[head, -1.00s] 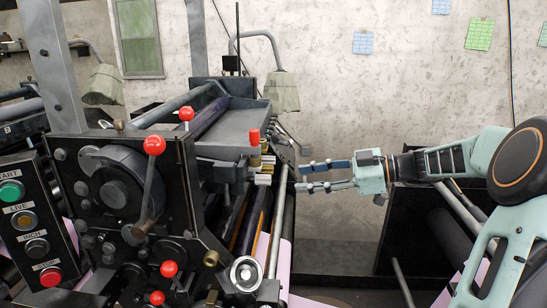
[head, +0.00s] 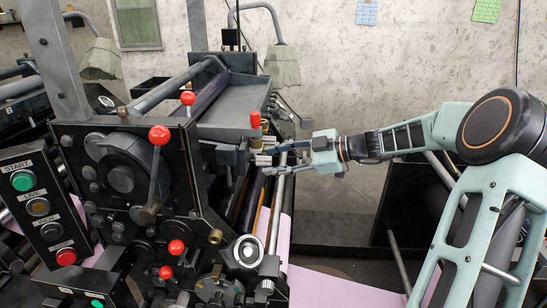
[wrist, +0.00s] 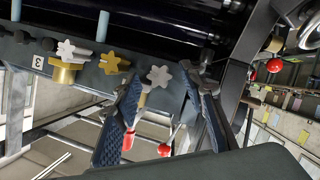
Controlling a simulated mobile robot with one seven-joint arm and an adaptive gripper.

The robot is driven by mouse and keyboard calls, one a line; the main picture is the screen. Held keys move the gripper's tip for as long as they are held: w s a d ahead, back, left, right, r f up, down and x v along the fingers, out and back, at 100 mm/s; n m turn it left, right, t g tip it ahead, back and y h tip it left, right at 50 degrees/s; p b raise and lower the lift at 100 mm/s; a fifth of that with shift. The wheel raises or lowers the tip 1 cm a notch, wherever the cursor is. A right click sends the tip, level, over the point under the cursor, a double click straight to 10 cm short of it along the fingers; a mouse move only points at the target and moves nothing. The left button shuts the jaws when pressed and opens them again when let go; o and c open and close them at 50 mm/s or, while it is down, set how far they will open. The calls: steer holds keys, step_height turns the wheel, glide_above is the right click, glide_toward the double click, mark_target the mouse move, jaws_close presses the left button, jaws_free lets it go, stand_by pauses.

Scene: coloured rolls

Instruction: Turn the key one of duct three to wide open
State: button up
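In the wrist view a dark rail carries a plate marked 3 (wrist: 38,62) and a row of small star-shaped keys. One silver key (wrist: 160,76) lies between my fingertips, a brass key (wrist: 113,62) is left of it, and another pale key (wrist: 73,50) on a brass collar is nearer the plate. I cannot tell which is key one. My gripper (head: 281,157) is open at the duct's right end; its blue-padded fingers stand either side of the silver key, with gaps visible. The keys are small and partly hidden by the fingers in the head view.
The press's black side frame with red-knobbed levers (head: 160,135) stands left of my gripper. A red-topped handle (head: 255,119) rises close to it. A button panel (head: 39,207) is at far left. Bars and pink paper (head: 335,287) lie below.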

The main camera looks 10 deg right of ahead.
steer(key=shift+a+f, duration=0.1)
steer(key=shift+a, duration=0.05)
jaws_close()
